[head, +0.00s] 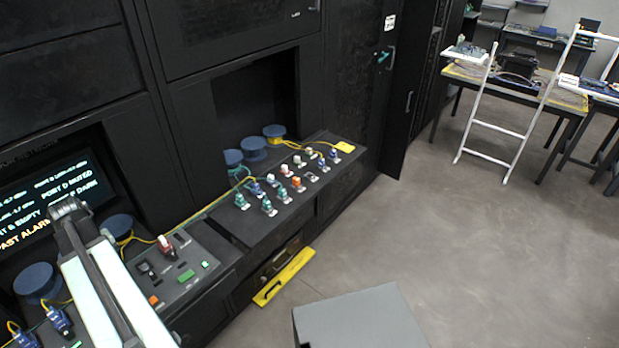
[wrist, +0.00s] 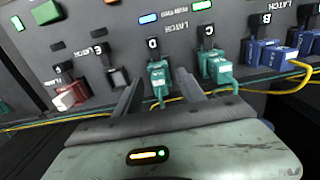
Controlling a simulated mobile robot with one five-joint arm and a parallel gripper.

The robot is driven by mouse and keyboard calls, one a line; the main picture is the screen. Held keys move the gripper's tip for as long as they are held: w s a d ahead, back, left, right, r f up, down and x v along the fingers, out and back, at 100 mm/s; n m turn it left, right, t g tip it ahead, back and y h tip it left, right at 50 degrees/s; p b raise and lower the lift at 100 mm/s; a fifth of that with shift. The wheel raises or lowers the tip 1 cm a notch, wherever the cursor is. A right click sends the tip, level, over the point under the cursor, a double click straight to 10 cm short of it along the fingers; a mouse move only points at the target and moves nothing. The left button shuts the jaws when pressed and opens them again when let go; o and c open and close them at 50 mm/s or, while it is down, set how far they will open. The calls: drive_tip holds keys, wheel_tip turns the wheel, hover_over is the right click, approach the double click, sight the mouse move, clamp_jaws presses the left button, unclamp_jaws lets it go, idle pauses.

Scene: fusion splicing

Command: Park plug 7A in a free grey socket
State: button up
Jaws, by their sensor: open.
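My gripper (wrist: 160,82) is open in the wrist view. Its two fingers stand on either side of a teal plug (wrist: 159,74) below the latch marked D, and I cannot tell if they touch it. A second teal plug (wrist: 219,68) sits to the right. No 7A marking is readable on any plug. In the head view, a sloped black panel (head: 305,203) carries rows of teal, white, orange and blue plugs. A greyish spot without a coloured plug (head: 312,178) shows near its right side; I cannot tell if it is a free grey socket.
A yellow cable (wrist: 110,113) runs along the plugs.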

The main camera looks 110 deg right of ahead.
idle(0.4)
clamp_jaws()
idle(1.2)
drive_tip(key=shift+r, duration=0.1)
drive_tip(key=shift+r+p, duration=2.95)
drive_tip(key=shift+p, duration=0.05)
drive_tip(key=shift+f, duration=0.15)
